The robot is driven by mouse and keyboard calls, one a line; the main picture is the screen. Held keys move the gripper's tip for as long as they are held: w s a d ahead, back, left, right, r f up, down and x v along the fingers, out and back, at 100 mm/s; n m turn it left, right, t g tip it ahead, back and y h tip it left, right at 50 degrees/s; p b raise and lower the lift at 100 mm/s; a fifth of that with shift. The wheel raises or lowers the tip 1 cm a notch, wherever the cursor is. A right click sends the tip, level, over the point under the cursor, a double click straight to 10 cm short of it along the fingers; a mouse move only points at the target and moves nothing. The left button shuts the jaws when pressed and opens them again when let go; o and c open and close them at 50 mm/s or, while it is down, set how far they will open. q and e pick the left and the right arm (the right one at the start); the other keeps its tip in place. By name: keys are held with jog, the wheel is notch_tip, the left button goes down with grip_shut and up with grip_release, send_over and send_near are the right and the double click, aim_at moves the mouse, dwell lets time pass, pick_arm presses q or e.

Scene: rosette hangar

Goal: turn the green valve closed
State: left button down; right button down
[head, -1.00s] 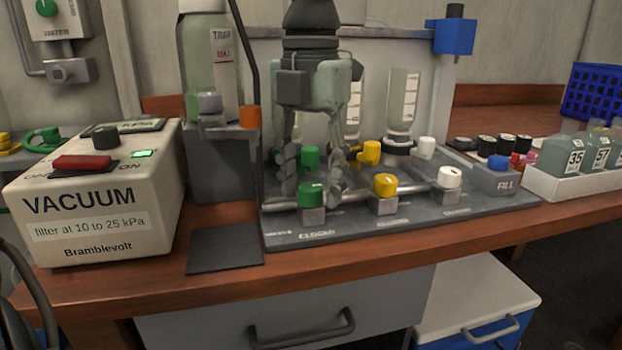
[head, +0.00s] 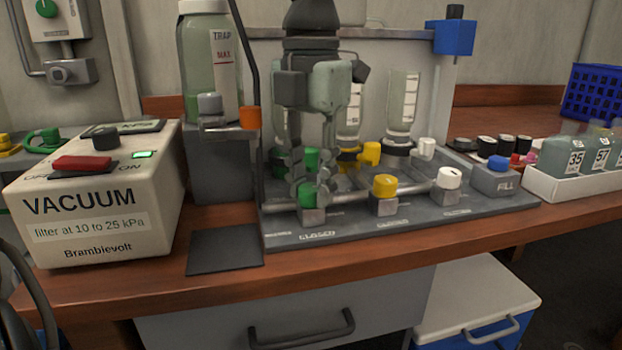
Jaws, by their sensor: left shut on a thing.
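The green valve (head: 307,199) is a round knob on a grey block at the front left of the grey manifold board (head: 470,212). The label in front of it on the board reads "CLOSED". My left gripper (head: 311,192) comes down from above and is shut on the green valve, with a finger on each side of it. The fingers hide part of the knob, so its pointer mark cannot be read. My right gripper is not in view.
A yellow valve (head: 385,186) and a white valve (head: 450,178) stand to the right in the same row. Another green knob (head: 312,159) is behind. A vacuum box (head: 100,200) and a trap bottle (head: 207,70) stand to the left. A dark mat (head: 225,250) lies clear.

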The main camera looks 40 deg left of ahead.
pick_arm(q)
jog(key=m, duration=0.2)
jog(key=shift+m, duration=0.3)
jog(key=m, duration=0.3)
jog(key=shift+m, duration=0.3)
jog(key=shift+r+m+p, duration=0.1)
jog(key=shift+m+p, duration=0.25)
jog(key=shift+m, duration=0.65)
jog(key=m, duration=0.2)
jog(key=shift+m, duration=0.7)
jog(key=m+p, duration=0.1)
jog(key=m, duration=0.3)
jog(key=shift+m, duration=0.4)
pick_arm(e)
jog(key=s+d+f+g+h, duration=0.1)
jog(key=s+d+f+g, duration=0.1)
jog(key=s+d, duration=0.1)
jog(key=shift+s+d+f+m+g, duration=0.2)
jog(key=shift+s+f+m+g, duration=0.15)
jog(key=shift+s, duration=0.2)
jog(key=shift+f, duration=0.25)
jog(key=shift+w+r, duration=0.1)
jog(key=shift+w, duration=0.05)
